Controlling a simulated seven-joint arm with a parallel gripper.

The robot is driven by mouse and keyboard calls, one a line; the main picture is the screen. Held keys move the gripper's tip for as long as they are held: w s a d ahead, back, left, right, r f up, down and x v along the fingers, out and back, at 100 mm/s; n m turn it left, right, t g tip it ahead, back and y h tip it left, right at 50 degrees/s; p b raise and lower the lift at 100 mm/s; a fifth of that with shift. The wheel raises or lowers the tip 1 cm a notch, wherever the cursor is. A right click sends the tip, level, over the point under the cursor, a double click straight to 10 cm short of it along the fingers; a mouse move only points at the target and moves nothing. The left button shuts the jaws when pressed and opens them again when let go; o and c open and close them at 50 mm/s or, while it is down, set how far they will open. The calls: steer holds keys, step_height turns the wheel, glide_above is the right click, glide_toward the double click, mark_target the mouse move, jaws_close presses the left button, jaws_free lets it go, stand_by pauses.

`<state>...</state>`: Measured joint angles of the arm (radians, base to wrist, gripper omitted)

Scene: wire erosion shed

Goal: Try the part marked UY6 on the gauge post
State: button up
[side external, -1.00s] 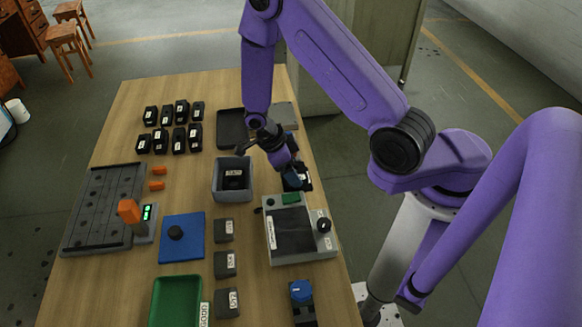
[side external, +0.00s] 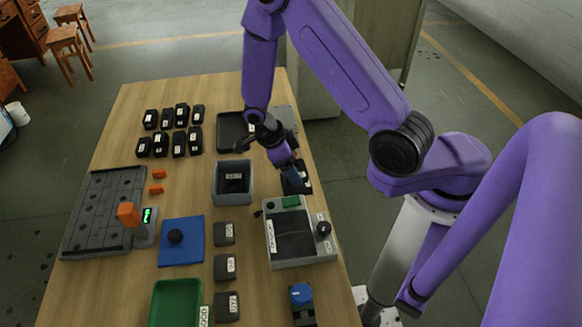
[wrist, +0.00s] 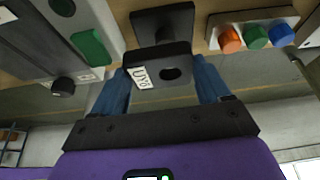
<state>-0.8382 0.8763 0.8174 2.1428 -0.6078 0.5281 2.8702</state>
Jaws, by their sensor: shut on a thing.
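In the wrist view, the part marked UY6 (wrist: 160,72) is a black block with a white label and a round dark hole. It sits between the two blue fingers of my gripper (wrist: 165,88), which is shut on it. Behind it is a black square base with a short upright (wrist: 165,20), perhaps the gauge post. I cannot tell whether the part is around the upright or apart from it. In the side view, my gripper (side external: 291,177) is low over a black labelled item (side external: 301,187) at the table's right edge, partly hidden by the fingers.
A grey device with a green button (side external: 300,232) stands close beside the gripper. A grey bin (side external: 219,190) holds a labelled black piece. Orange, green and blue caps sit on a strip (wrist: 248,18). Several black blocks (side external: 172,130), a blue plate (side external: 190,252) and a green tray (side external: 176,300) stand farther off.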

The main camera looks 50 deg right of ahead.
steer(key=shift+r, duration=1.45)
